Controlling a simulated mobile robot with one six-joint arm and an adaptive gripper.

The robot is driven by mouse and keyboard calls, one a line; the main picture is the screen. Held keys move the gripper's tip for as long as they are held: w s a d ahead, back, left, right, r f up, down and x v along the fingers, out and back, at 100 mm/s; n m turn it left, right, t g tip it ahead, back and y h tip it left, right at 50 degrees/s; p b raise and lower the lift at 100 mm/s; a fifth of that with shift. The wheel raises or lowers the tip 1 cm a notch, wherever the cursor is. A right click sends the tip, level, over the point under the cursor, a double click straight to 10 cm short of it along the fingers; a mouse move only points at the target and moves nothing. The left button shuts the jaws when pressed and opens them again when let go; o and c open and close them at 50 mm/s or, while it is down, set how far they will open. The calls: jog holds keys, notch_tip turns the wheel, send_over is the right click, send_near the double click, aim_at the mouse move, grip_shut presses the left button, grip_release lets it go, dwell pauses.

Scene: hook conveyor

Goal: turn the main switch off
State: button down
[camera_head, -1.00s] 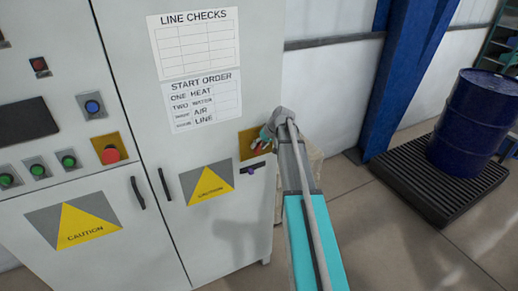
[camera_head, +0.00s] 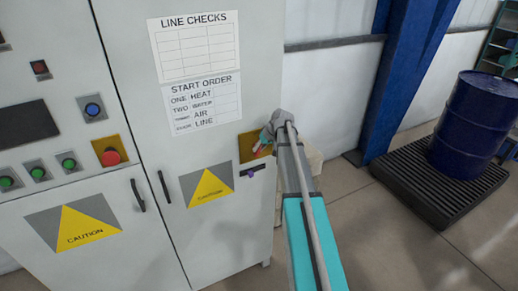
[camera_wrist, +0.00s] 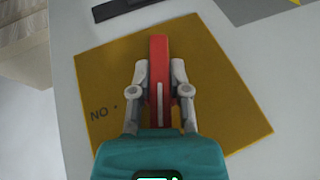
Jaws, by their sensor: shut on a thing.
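The main switch has a red handle (camera_wrist: 159,62) with a white line, set on a yellow plate (camera_wrist: 225,105). In the wrist view my gripper (camera_wrist: 160,78) is shut on the red handle, with one finger on each side. The letters "NO" and a dot show on the plate to the left of the handle. In the head view the yellow plate (camera_head: 247,141) is on the right cabinet door, and my gripper (camera_head: 266,139) reaches it from the right, hiding part of the handle.
A small dark fitting with a purple part (camera_head: 251,172) sits just below the plate. A red emergency button (camera_head: 110,158) is further left. A blue drum (camera_head: 470,125) stands on a black pallet at right.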

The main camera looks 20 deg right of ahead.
jog(key=shift+a+h+p, duration=0.15)
jog(key=shift+h+p, duration=0.25)
jog(key=shift+h, duration=0.7)
jog(key=shift+n+h, duration=0.4)
jog(key=shift+h, duration=0.5)
jog(key=c, duration=0.6)
grip_release()
jog(key=shift+y, duration=0.4)
